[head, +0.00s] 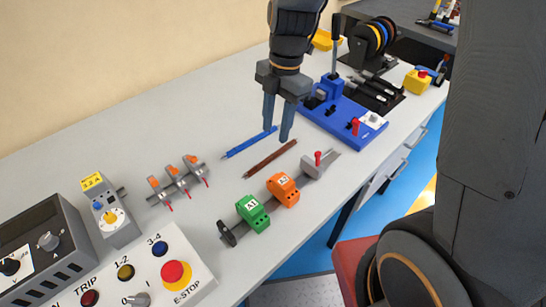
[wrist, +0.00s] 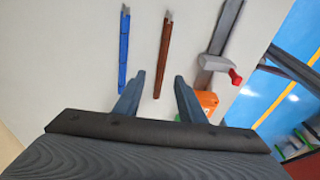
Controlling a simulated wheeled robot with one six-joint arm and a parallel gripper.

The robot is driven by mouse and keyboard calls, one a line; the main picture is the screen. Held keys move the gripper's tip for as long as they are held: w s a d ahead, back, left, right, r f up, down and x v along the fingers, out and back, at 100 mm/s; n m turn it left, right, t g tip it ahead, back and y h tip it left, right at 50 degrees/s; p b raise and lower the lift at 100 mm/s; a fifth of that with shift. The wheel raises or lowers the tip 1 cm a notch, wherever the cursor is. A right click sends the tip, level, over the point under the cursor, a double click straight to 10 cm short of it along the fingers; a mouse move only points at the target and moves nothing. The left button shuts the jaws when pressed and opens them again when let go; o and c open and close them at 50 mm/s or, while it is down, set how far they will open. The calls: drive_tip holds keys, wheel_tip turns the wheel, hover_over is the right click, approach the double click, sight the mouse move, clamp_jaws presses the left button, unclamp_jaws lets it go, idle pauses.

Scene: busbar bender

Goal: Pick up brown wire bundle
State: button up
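The brown wire bundle (head: 270,159) lies flat on the light grey bench, to the right of a blue wire bundle (head: 249,143). My gripper (head: 277,132) is open and empty above the two bundles. In the wrist view the brown bundle (wrist: 164,55) runs lengthwise toward the gap between my fingertips (wrist: 159,78), and its near end shows between them. The blue bundle (wrist: 124,48) lies left of the fingers in that view. My fingers appear apart from both bundles.
A rail with a green block (head: 252,212), an orange block (head: 283,190) and a red-knobbed grey clamp (head: 318,163) lies beside the brown bundle. A blue bender (head: 345,112) stands behind. A control box (head: 155,275) is at the front.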

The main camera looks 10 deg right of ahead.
sight(273, 154)
drive_tip(key=shift+s+a+f+p, duration=0.15)
drive_tip(key=shift+f+p, duration=0.1)
drive_tip(key=shift+f, duration=0.95)
drive_tip(key=shift+s+a+f+p, duration=0.1)
drive_tip(key=shift+f+p, duration=0.2)
drive_tip(key=shift+f, duration=0.95)
drive_tip(key=shift+s+a+f+p, duration=0.15)
drive_tip(key=shift+f+p, duration=0.1)
drive_tip(key=shift+f, duration=0.95)
drive_tip(key=shift+c, duration=0.5)
clamp_jaws()
